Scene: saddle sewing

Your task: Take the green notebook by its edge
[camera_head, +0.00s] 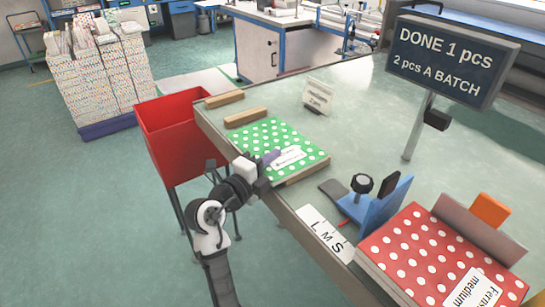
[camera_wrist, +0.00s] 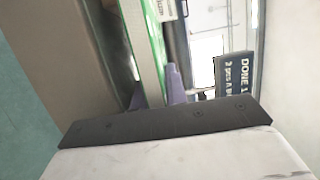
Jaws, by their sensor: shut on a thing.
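The green notebook (camera_head: 272,138) with white dots and a white label lies flat near the table's left edge in the head view. My gripper (camera_head: 266,162) is at its near-left edge, with a purple finger over the cover beside the label. In the wrist view the notebook (camera_wrist: 148,50) shows as a green and white strip running between the two purple fingers of my gripper (camera_wrist: 155,92). The fingers are shut on the notebook's edge. The lower finger is mostly hidden in the head view.
Two wooden strips (camera_head: 246,117) lie behind the notebook, near a small sign (camera_head: 319,94). A red bin (camera_head: 180,135) stands left of the table. A blue fixture (camera_head: 376,203), an L M S card (camera_head: 325,234) and red dotted notebooks (camera_head: 430,255) are at right. A display (camera_head: 452,62) rises behind.

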